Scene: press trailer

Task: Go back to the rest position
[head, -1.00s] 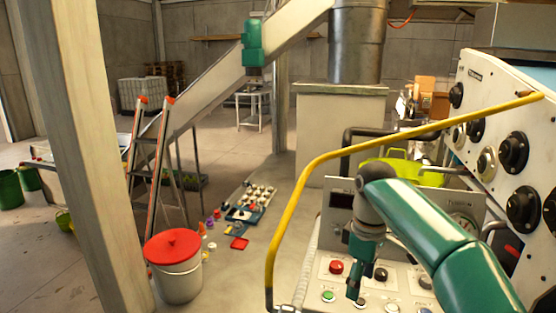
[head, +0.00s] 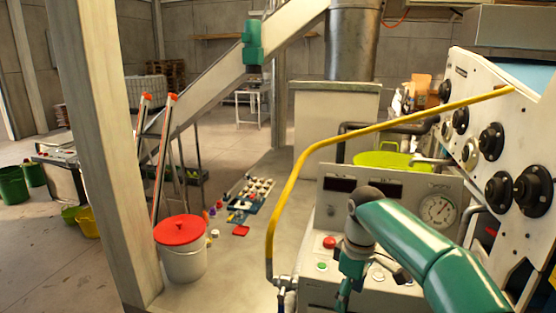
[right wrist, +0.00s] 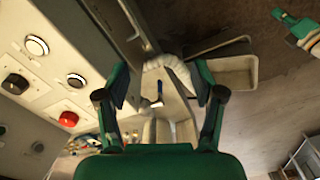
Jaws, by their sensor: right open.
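My right gripper (head: 345,290) hangs at the end of the green right arm, in front of the grey control panel (head: 385,187) in the head view. In the right wrist view my right gripper (right wrist: 158,84) is open, its two green fingers wide apart with nothing held between them. My left gripper cannot be made out in the head view.
The panel carries a red button (head: 329,242), a green button (head: 321,267) and a round gauge (head: 438,209). A yellow rail (head: 320,151) bends down left of the panel. A white bucket with red lid (head: 180,248) stands left, beside a beam (head: 105,150).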

